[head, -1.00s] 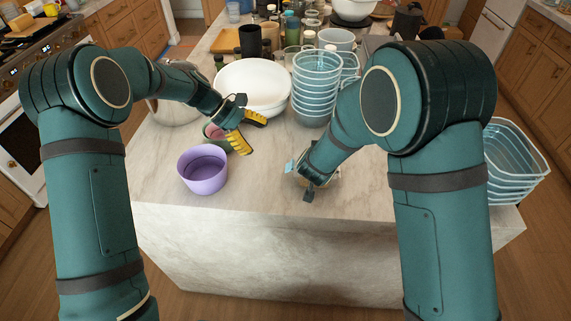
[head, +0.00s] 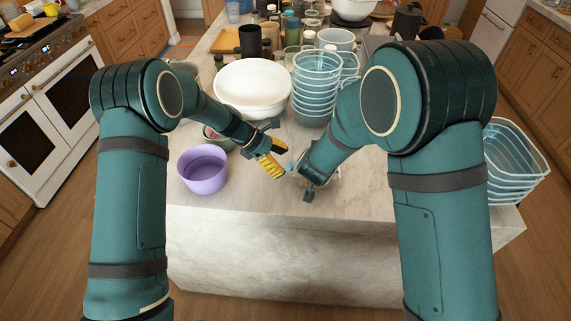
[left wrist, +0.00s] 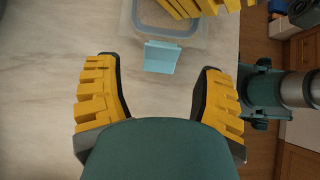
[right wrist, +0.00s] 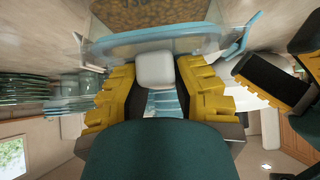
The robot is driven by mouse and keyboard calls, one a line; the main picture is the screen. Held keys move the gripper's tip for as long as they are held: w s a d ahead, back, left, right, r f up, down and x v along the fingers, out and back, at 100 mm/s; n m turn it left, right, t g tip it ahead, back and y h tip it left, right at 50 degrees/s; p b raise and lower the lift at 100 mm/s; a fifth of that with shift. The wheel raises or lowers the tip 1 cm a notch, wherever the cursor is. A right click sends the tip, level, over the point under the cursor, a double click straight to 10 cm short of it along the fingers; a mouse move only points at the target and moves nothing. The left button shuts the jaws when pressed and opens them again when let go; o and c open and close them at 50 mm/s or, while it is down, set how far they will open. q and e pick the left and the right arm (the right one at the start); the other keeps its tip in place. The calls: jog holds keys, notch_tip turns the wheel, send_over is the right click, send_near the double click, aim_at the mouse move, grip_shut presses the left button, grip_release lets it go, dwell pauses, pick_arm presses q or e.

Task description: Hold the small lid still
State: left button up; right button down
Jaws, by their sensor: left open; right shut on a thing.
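The small lid is clear with a blue rim and sits on a small clear box. In the left wrist view its blue flap (left wrist: 160,57) stands out from the near side. In the right wrist view its blue rim (right wrist: 150,40) crosses the top, with brown contents in the box (right wrist: 150,12). My right gripper (right wrist: 157,72) is shut at the lid, with a white block between its fingers; whether this is part of the lid I cannot tell. My left gripper (left wrist: 158,72) is open and empty, its fingers spread either side of the flap, apart from it.
A purple bowl (head: 203,172) stands left of my left gripper, with a smaller green bowl behind it. A large white bowl (head: 252,92) and a stack of clear tubs (head: 314,92) stand further back. The counter's front (head: 260,195) is clear.

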pick_arm(q)
jog(key=shift+x, duration=1.15)
grip_shut()
